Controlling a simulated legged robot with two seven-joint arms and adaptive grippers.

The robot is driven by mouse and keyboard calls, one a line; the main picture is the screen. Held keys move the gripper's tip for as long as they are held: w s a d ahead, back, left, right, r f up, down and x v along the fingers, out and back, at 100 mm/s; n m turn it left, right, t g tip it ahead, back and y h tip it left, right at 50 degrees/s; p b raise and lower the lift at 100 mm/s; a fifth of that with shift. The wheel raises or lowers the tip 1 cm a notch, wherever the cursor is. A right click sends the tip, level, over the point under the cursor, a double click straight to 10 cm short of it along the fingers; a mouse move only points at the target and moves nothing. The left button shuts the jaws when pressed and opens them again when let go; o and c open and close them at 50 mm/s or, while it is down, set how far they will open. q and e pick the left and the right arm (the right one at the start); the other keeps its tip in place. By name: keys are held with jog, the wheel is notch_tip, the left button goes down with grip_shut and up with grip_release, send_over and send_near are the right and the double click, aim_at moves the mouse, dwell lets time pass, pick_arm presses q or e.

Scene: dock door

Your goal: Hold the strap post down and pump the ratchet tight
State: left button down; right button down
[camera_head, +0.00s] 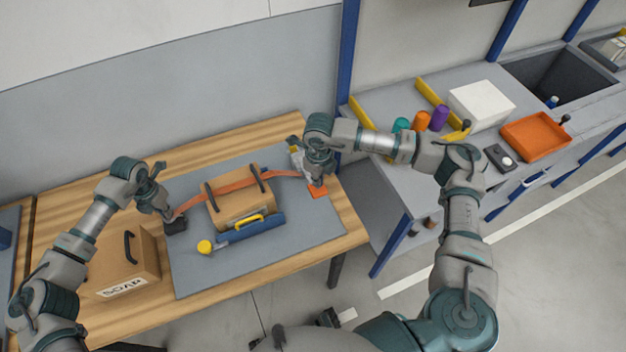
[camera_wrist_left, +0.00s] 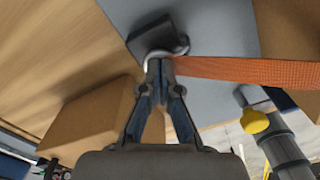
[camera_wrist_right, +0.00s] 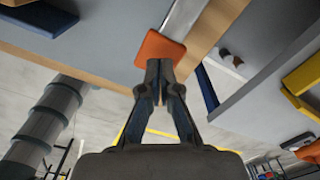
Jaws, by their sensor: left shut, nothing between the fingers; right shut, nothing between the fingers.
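An orange strap (camera_head: 240,184) runs over a cardboard box (camera_head: 240,208) on the grey mat. Its left end meets a dark strap post (camera_head: 176,225), which also shows with a metal ring in the left wrist view (camera_wrist_left: 158,38). My left gripper (camera_head: 166,212) is shut and empty, its fingertips at the ring and post (camera_wrist_left: 160,64). The ratchet (camera_head: 297,158) stands at the strap's right end, partly hidden by my right arm. Its handle ends in an orange tab (camera_wrist_right: 160,48). My right gripper (camera_head: 318,182) is shut, its fingertips at the tab (camera_wrist_right: 159,66); contact is unclear.
A SOAP box (camera_head: 124,262) stands at the table's left. A blue tool (camera_head: 252,230) with a yellow handle and a yellow knob (camera_head: 204,247) lie before the strapped box. A grey bench (camera_head: 400,175) at right holds colored cups, a white box and an orange tray (camera_head: 537,136).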

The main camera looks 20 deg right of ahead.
jog(key=shift+f, duration=0.45)
jog(key=shift+f, duration=2)
jog(key=shift+r, duration=2.65)
jog(key=shift+f, duration=0.4)
